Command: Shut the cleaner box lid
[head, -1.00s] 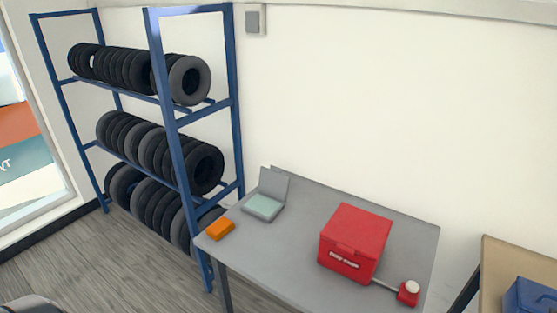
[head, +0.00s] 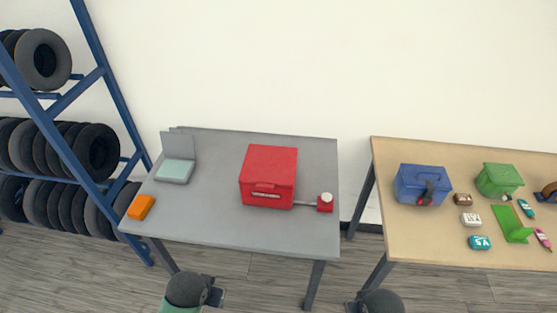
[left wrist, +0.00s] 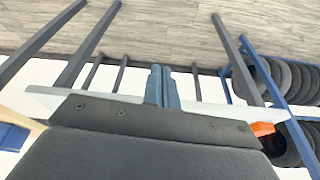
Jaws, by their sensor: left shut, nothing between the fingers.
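A low pale green box (head: 174,172) sits at the left of the grey table (head: 230,225), with a grey flap (head: 179,146) standing upright at its back like an open lid. A red box (head: 268,176) with a white label stands right of it, its top closed. The label is too small to read, so I cannot tell which box is the cleaner box. My left gripper (left wrist: 162,87) is shut and empty in the left wrist view, touching neither box.
An orange block (head: 141,207) lies at the grey table's left edge. A red button unit (head: 325,203) is joined to the red box. A tan table (head: 440,238) at right holds a blue box (head: 408,184), a green box (head: 490,180) and small items. A tyre rack (head: 104,75) stands left.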

